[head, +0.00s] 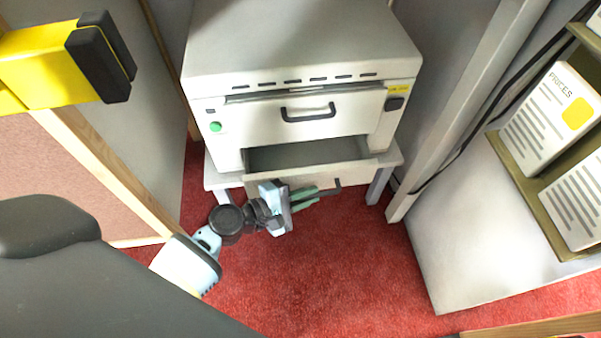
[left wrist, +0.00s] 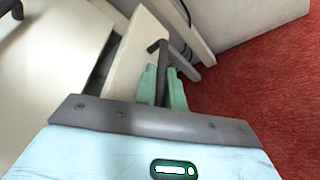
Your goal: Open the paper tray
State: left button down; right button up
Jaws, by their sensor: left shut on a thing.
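The paper tray (head: 355,175) is the low drawer of the grey-white machine (head: 300,95). It stands partly pulled out, and its empty-looking inside shows behind the front panel. The tray's dark bar handle (head: 336,187) sticks out from the front. My left gripper (head: 307,197) is at this handle, its green fingers shut on it. In the left wrist view the handle (left wrist: 157,60) runs between the two fingertips (left wrist: 163,82), with the tray front (left wrist: 135,55) just beyond. The gripper hides part of the tray front. My right gripper is not in view.
The machine stands on a low grey stand (head: 213,178) over red carpet (head: 300,275). A grey post (head: 470,90) and a shelf unit (head: 520,175) with labelled packs stand at the right. A yellow bar with a black end (head: 100,55) juts in at upper left.

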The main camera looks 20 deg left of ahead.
pick_arm(q)
jog(key=s+d, duration=0.5)
jog(key=s, duration=0.3)
jog(key=shift+s+d, duration=0.2)
jog(key=shift+s, duration=0.05)
jog(key=shift+f, duration=0.1)
jog(key=c, duration=1.8)
grip_release()
jog(key=shift+o, duration=0.2)
jog(key=p+v, duration=0.1)
jog(key=v, duration=0.6)
jog(key=shift+s+a, duration=0.25)
